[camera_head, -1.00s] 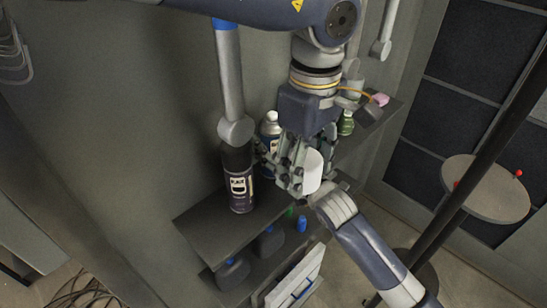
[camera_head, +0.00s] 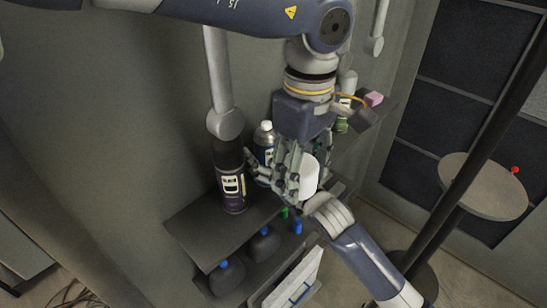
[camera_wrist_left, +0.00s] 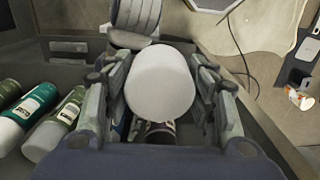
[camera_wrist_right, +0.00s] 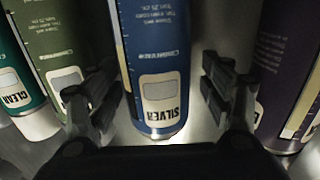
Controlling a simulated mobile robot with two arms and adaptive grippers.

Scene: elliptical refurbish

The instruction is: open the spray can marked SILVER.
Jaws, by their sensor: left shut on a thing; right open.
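The SILVER spray can (camera_head: 263,146) is blue and stands on the upper shelf in the head view. Its label shows in the right wrist view (camera_wrist_right: 158,85), between the fingers of my right gripper (camera_wrist_right: 170,100). Those fingers are open, with gaps on both sides of the can. No cap is visible on its rim there. My left gripper (camera_head: 296,176) is shut on a white cap (camera_wrist_left: 160,82), held to the right of the can and apart from it in the head view. The right gripper is mostly hidden in the head view.
A purple can labelled BLACK (camera_head: 233,186) stands left of the SILVER can. Green and teal cans (camera_wrist_right: 60,40) stand on its other side. A dark lower shelf holds blue-topped bottles (camera_head: 264,245). A pole and round stool (camera_head: 482,187) stand at right.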

